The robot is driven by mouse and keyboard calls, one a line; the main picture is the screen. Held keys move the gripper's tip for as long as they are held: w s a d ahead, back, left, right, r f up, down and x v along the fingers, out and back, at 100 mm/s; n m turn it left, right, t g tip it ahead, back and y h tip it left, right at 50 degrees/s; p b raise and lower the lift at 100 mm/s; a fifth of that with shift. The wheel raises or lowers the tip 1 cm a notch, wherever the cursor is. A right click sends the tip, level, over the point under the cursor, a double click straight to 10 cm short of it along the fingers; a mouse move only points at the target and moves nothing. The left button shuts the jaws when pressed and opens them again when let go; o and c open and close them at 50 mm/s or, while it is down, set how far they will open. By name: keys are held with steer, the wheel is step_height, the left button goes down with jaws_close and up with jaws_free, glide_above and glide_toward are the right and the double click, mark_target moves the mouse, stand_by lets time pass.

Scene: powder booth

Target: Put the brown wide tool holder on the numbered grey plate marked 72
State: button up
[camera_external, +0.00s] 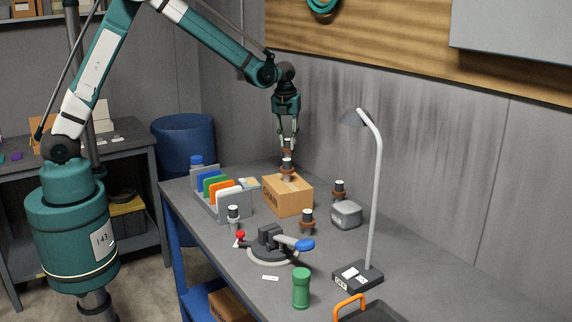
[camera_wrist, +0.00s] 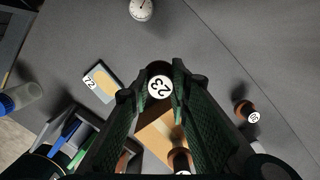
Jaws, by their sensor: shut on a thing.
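In the external view the plate (camera_external: 249,183) shows partly, between the file rack and the box.
The cardboard box (camera_external: 291,199) is below the gripper. The rack (camera_external: 236,207) with coloured panels is left of it. Other holders (camera_external: 307,223) (camera_external: 339,190) (camera_external: 233,217), a grey container (camera_external: 346,215), a clamp fixture (camera_external: 272,246) and a lamp (camera_external: 375,200) stand around.

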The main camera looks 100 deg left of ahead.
steer(key=s+d+b, duration=0.1)
steer(key=s+d, duration=0.1)
steer(key=s, duration=0.6)
steer(key=s+d+n+b, duration=0.1)
steer(key=s+d, duration=0.1)
steer(key=s, duration=0.6)
steer(key=shift+s+d+r, duration=0.15)
steer(key=shift+d+r, duration=0.15)
steer(key=shift+d, duration=0.05)
steer(key=shift+f, duration=0.1)
steer(key=shift+f, duration=2.85)
steer(key=shift+f, duration=2.1)
steer(key=shift+f+b, duration=0.15)
steer(key=shift+b, duration=0.3)
steer(key=o, duration=1.1)
steer(key=shift+r, duration=0.25)
